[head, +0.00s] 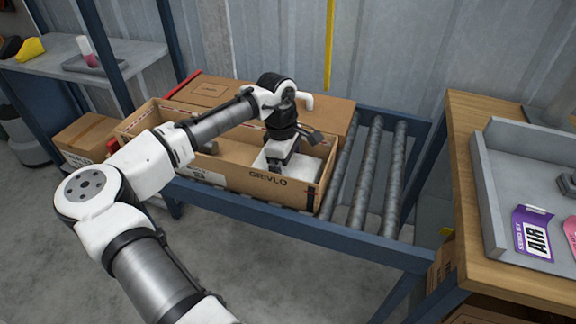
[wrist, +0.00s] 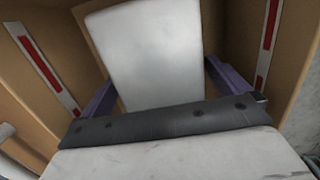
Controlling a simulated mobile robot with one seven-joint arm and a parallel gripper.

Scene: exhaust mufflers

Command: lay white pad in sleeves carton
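The white pad (wrist: 152,50) shows between the two purple fingers of my gripper (wrist: 160,75) in the wrist view, with a fingertip against each side edge. My gripper is shut on it. In the head view my gripper (head: 285,160) points down into the right end of the open brown sleeves carton (head: 235,181), marked GRIVLO. The pad (head: 302,167) shows there as a pale patch inside the walls, partly hidden by my gripper. I cannot tell whether its underside touches the carton floor.
The carton stands on a blue-framed roller conveyor (head: 375,175), with bare rollers to its right. A closed brown box (head: 325,112) lies behind it. A wooden bench (head: 465,150) with a grey tray (head: 492,200) stands at right. A grey shelf (head: 135,55) is at upper left.

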